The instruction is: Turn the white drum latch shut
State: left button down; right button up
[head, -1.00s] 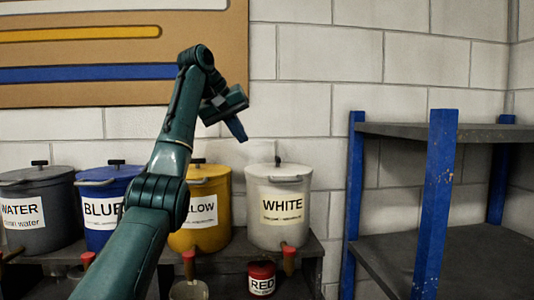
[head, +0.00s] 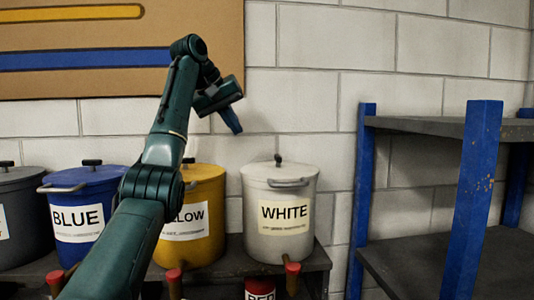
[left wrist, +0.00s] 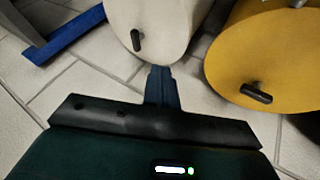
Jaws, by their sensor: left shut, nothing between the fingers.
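The white drum (head: 278,218) stands on the bench, with a "WHITE" label, a black knob (head: 279,160) on its lid and a grey handle-like bar (head: 288,182) at the front rim. I cannot tell for sure which part is the latch. My left gripper (head: 236,130) is shut and empty, fingers pointing down, above and to the left of the lid in the head view. In the left wrist view, the white drum's lid (left wrist: 165,15) with its knob lies just beyond the shut left fingertips (left wrist: 161,70), apparently apart from them. My right gripper is out of view.
The yellow drum (head: 200,245) and blue drum (head: 80,240) stand left of the white one. A red can (head: 260,291) and red-topped taps (head: 292,268) are at the bench front. A blue-posted shelf (head: 470,200) stands on the right.

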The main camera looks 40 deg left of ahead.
pick_arm(q)
send_near(276, 167)
jog(key=a+f, duration=0.1)
jog(key=f, duration=0.1)
jog(key=a+f, duration=0.1)
jog(key=shift+s+a+f, duration=0.2)
jog(key=shift+a+f, duration=0.1)
jog(key=shift+f, duration=0.1)
jog(key=w+d, duration=0.1)
jog(key=w+d+p, duration=0.1)
jog(key=shift+w+d+r, duration=0.1)
jog(key=shift+w+r, duration=0.05)
jog(key=shift+w, duration=0.15)
jog(key=shift+w+d, duration=0.15)
jog(key=shift+w, duration=0.1)
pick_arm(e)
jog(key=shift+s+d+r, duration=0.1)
pick_arm(q)
jog(key=shift+d, duration=0.1)
